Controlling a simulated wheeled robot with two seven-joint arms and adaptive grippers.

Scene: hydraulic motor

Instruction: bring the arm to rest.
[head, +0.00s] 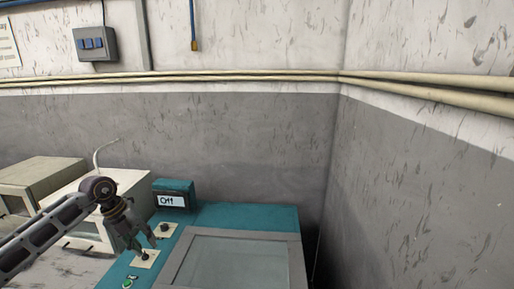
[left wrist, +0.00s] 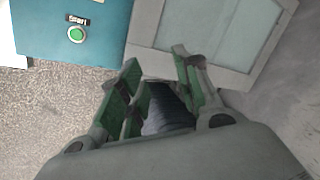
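My left arm comes in from the left in the head view. Its gripper (head: 146,246) points down in front of the teal machine's control panel, close to a small dark lever (head: 145,256) in the picture; I cannot tell whether they touch. In the left wrist view the gripper (left wrist: 160,62) has its green-padded fingers spread apart, with nothing visibly held. A dark ribbed shape shows between them, and I cannot tell what it is. My right gripper is in neither view.
The teal machine (head: 250,215) has a grey-framed glass lid (head: 235,262), a display (head: 171,201) reading "Off", a dark knob (head: 165,228) and a green start button (left wrist: 76,35). Pale boxes (head: 40,175) stand at left. Walls close off the back and right.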

